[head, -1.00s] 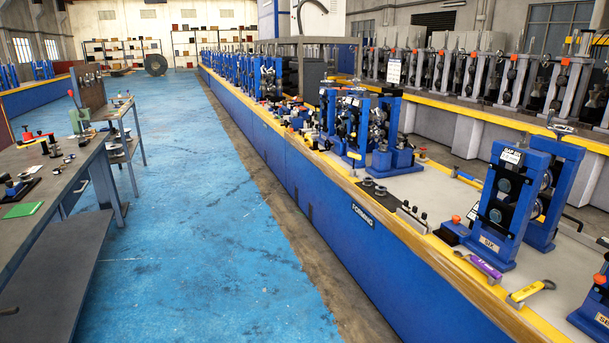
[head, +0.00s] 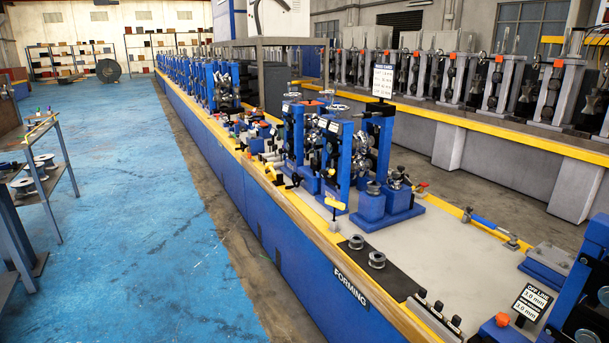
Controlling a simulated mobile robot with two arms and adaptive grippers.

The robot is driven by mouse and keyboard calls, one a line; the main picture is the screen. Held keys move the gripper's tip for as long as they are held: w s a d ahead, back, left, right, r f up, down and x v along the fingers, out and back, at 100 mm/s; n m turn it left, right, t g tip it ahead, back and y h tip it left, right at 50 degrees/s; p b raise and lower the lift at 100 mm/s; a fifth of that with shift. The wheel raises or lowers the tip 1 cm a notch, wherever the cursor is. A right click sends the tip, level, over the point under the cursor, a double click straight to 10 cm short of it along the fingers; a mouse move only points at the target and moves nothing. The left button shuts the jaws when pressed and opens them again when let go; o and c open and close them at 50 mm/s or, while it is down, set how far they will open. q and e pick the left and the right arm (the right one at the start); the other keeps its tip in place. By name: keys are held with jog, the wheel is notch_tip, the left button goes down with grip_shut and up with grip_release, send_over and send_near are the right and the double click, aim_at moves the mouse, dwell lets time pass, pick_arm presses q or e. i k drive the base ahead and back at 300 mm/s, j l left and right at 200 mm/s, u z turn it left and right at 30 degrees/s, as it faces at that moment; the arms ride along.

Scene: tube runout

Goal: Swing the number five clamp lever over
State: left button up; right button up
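A yellow lever (head: 335,204) stands at the near edge of the blue forming line, beside a blue roll stand (head: 334,162). Another yellow lever (head: 275,174) with dark parts sits further along the same edge. I cannot read a number on either, so I cannot tell which is the number five clamp lever. A lever with a blue handle (head: 490,226) lies along the far edge of the bed. Neither of my grippers is in view.
The long blue forming bed (head: 290,258) runs away up the picture, with blue floor (head: 130,230) free on its left. A work table (head: 42,172) with spools stands at the left. A gap sign (head: 531,301) and part of a blue stand (head: 585,290) are at lower right.

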aim_at(316, 147)
jog(key=i, duration=0.75)
jog(key=i+j, duration=0.25)
jog(key=i, duration=0.15)
jog(key=i+j, duration=0.25)
jog(key=i, duration=0.15)
jog(key=i+j+u, duration=0.1)
jog(key=i+j, duration=0.15)
jog(key=i, duration=0.2)
jog(key=i+j, duration=0.2)
jog(key=i, duration=0.2)
jog(key=i+j+u, duration=0.1)
jog(key=i+j, duration=0.15)
jog(key=i, duration=0.15)
